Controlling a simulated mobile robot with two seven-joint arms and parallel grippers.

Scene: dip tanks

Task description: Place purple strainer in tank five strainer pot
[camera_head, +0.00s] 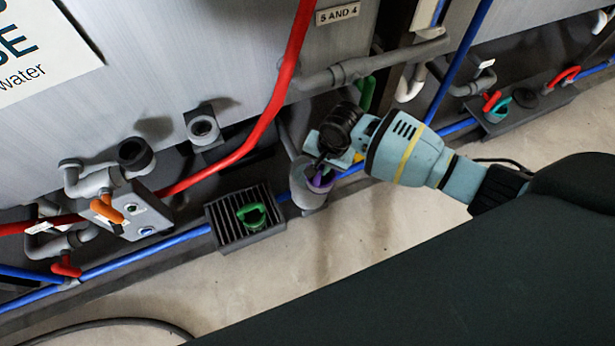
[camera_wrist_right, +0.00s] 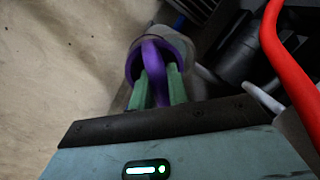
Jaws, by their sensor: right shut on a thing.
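The purple strainer (camera_wrist_right: 150,52) is in the fingers of my right gripper (camera_wrist_right: 158,92) in the right wrist view, which are shut on its curved handle. Its ring sits at the mouth of the grey strainer pot (camera_wrist_right: 150,38); I cannot tell whether it is fully seated. In the head view, the grey pot (camera_head: 308,196) stands below the tank wall, with a bit of the purple strainer (camera_head: 322,178) showing at its top. My right gripper (camera_head: 328,166) reaches down over the pot and hides part of it. My left gripper is not in view.
A dark grated tray (camera_head: 222,222) with a green strainer (camera_head: 251,215) lies left of the pot. A red pipe (camera_head: 262,126) slants down beside it, and blue pipes (camera_head: 150,250) run low along the tanks. Another tray (camera_head: 530,105) with a teal strainer (camera_head: 499,110) is at upper right.

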